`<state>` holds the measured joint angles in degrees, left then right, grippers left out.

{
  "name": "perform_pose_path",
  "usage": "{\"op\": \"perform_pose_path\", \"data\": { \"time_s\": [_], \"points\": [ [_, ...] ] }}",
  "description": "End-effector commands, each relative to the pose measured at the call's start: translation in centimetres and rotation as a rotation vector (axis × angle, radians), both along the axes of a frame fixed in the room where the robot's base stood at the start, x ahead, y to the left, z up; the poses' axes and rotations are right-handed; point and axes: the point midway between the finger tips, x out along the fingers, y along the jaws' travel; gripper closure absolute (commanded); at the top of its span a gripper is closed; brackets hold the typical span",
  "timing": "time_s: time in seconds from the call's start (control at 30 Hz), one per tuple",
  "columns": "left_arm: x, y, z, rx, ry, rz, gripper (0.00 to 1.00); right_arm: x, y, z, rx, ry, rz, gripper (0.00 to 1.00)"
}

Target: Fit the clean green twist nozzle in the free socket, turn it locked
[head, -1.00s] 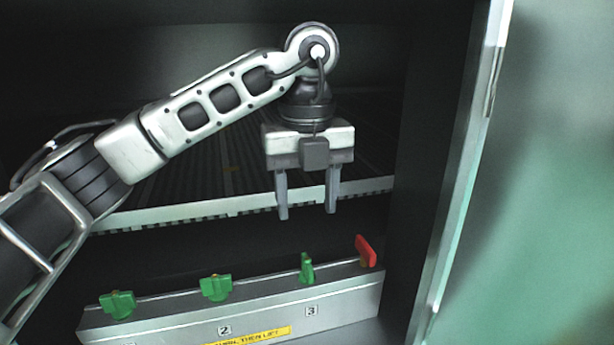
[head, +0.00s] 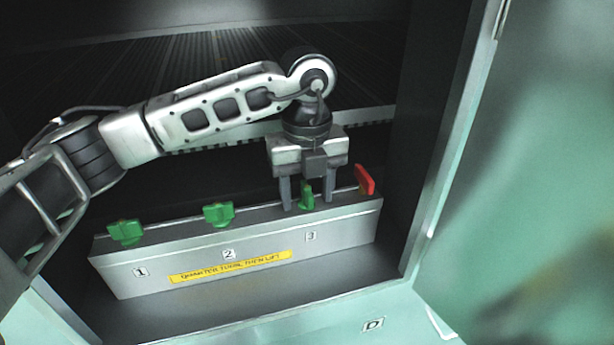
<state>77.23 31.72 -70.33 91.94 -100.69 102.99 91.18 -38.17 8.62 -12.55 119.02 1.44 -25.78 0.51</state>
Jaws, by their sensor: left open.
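A grey bar (head: 135,282) with sockets numbered 1, 2 and 3 holds three green twist nozzles and a red piece. The green nozzle at 1 (head: 125,232) and the green nozzle at 2 (head: 218,214) have their wings lying broadly across the view. The green nozzle at 3 (head: 307,198) stands narrow, its wing turned edge-on. The red nozzle-like piece (head: 364,179) is tilted at the right end. My left gripper (head: 307,199) is open, one finger on each side of the nozzle at 3, with gaps visible. Which nozzle is clean I cannot tell. My right gripper is out of view.
A yellow label (head: 230,267) on the bar's front reads "quarter turn, then lift". A dark slatted bed (head: 130,70) lies behind. The cabinet's right wall (head: 425,130) and a pale green panel (head: 530,190) stand to the right. A light ledge marked D (head: 373,324) lies in front.

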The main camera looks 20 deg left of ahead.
Motion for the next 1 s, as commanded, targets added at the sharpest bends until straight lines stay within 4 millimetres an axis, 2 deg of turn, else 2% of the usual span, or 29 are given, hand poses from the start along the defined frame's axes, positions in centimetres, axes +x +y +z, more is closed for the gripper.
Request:
{"op": "perform_pose_path", "data": {
  "time_s": [0.2, 0.23, 0.3, 0.4, 0.57, 0.8, 1.0],
  "points": [
    [0.0, 0.0, -0.1, 0.000, 0.000, 0.000, 0.48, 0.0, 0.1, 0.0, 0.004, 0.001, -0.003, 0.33],
    [0.0, 0.0, -0.1, 0.000, 0.000, 0.000, 0.54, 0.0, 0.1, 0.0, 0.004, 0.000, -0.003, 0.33],
    [0.0, 0.0, 0.0, 0.000, 0.000, 0.000, 0.73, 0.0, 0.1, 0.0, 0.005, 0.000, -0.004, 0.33],
    [0.0, 0.0, 0.0, 0.000, 0.000, 0.000, 0.96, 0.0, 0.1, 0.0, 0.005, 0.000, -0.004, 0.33],
    [0.0, 0.0, -0.1, 0.000, 0.000, -0.023, 0.96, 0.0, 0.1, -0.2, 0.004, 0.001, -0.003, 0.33],
    [0.0, 0.0, -0.3, 0.001, -0.001, -0.321, 0.96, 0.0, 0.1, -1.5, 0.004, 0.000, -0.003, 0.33],
    [0.0, 0.0, -0.1, 0.002, -0.001, -0.536, 0.96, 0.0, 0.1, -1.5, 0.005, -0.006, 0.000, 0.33]
  ]
}}
